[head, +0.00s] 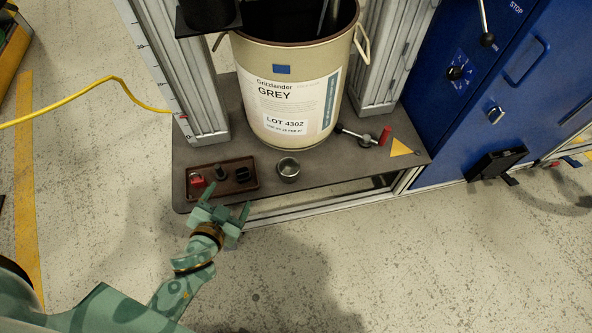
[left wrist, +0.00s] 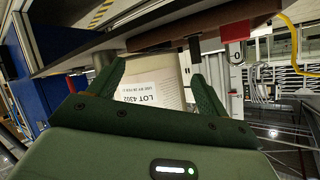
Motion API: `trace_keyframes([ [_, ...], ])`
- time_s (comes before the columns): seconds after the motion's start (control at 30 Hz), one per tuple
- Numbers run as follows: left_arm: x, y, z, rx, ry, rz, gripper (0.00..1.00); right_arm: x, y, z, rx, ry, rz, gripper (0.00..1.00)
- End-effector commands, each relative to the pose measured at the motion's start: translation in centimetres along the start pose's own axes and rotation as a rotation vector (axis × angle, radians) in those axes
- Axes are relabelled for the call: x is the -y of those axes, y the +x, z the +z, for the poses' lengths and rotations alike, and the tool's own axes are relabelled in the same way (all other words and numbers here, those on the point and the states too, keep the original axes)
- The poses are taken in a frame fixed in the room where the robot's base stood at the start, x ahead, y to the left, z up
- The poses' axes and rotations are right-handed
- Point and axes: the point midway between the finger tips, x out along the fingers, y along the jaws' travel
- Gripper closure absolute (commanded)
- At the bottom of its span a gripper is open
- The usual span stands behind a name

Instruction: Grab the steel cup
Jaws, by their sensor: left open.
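The steel cup (head: 288,169) is a small, round, shiny metal cup. It stands on the dark platform (head: 335,180) in front of the drum, right of the brown tray. My left gripper (head: 224,200) is open and empty at the platform's front edge. It is to the left of the cup and nearer to me, apart from it. In the left wrist view the open fingers (left wrist: 158,75) frame the drum's label beyond; I cannot make out the cup there for sure. My right gripper is not in view.
A beige drum (head: 292,85) labelled GREY stands behind the cup. A brown tray (head: 240,187) with a red item and dark items sits close to my left gripper. The grey floor in front is clear.

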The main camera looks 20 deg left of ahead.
Motion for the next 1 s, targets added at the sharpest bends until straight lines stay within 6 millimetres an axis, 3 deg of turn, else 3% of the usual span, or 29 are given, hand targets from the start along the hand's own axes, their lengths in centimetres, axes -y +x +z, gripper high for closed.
trace_keyframes([
  [0.13, -3.4, 0.5, -3.0, -0.169, -0.174, 0.175, 0.23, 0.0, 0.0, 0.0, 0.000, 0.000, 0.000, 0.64],
  [0.33, -6.0, 0.7, -4.2, -0.222, -0.294, 0.319, 0.23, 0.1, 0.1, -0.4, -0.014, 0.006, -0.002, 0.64],
  [0.7, -8.6, 8.4, -6.1, -0.220, -0.297, 0.325, 0.23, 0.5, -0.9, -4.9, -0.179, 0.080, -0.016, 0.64],
  [1.0, -9.4, 11.2, -7.0, -0.221, -0.299, 0.325, 0.23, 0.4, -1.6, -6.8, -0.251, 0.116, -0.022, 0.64],
])
